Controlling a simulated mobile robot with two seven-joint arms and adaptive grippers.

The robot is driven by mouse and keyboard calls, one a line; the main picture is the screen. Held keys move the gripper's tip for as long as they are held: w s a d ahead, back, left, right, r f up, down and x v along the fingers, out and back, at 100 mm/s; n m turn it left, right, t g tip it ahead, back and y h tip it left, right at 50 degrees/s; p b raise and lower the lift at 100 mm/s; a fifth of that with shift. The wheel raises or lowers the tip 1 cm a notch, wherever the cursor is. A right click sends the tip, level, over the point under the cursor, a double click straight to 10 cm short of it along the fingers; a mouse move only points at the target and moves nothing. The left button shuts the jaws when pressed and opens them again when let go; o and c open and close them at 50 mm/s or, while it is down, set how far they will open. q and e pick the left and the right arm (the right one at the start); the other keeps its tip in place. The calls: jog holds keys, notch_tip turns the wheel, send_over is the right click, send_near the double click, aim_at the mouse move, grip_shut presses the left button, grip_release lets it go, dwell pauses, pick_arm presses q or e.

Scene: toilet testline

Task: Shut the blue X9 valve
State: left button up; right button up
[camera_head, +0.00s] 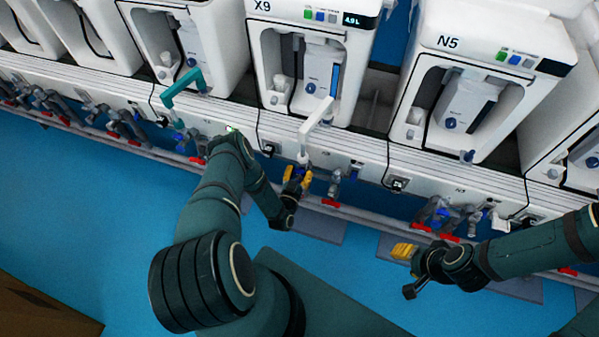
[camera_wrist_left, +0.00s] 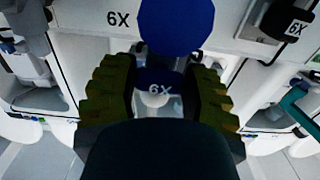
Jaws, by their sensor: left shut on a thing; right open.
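The blue X9 valve (camera_wrist_left: 156,76) shows in the left wrist view between my fingers, with its label upside down. In the head view it is mostly hidden by my left gripper (camera_head: 297,178), whose yellow fingers are at the pipe row below the X9 machine (camera_head: 310,50). In the left wrist view my left gripper (camera_wrist_left: 158,95) has a finger on each side of the valve and is shut on it. A larger blue disc (camera_wrist_left: 176,22) shows just beyond it. My right gripper (camera_head: 403,256) is open and empty, low in front of the N5 machine, away from the valve.
A white angled handle (camera_head: 318,120) and a teal one (camera_head: 182,88) stick out above. The blue floor (camera_head: 90,220) is clear.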

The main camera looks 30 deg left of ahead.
aim_at(303, 150)
pick_arm(q)
jog(key=shift+w+r, duration=0.1)
jog(key=o, duration=1.2)
notch_tip(303, 150, up, 10)
jog(key=shift+f, duration=0.1)
